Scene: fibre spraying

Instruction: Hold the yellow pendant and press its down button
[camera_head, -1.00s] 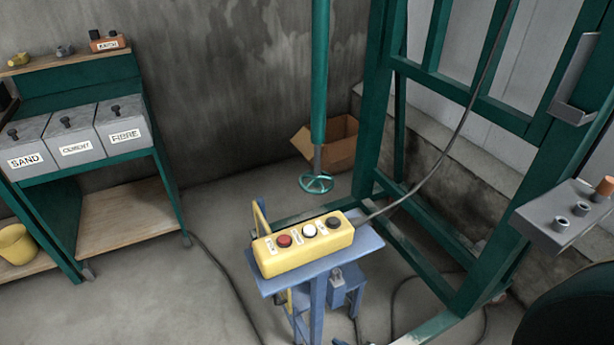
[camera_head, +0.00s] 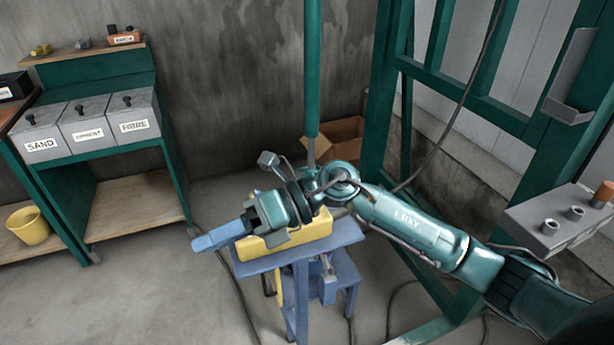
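The yellow pendant (camera_head: 305,234) lies on the small blue stand (camera_head: 346,234) in the head view. My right arm reaches in from the right and crosses in front of it. The pendant's top face with its buttons, including the down button, is hidden behind my wrist. My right gripper (camera_head: 212,240) points left, with its blue fingers past the pendant's left end. The fingers overlap from this side, so their opening does not show, nor does any contact with the pendant. My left gripper is out of view.
A green rack (camera_head: 150,85) with sand, cement and fibre bins stands at the left, a yellow bucket (camera_head: 28,228) on its low shelf. A green frame (camera_head: 385,90) rises behind my arm. A cardboard box (camera_head: 345,135) sits by the wall. Cables lie on the floor.

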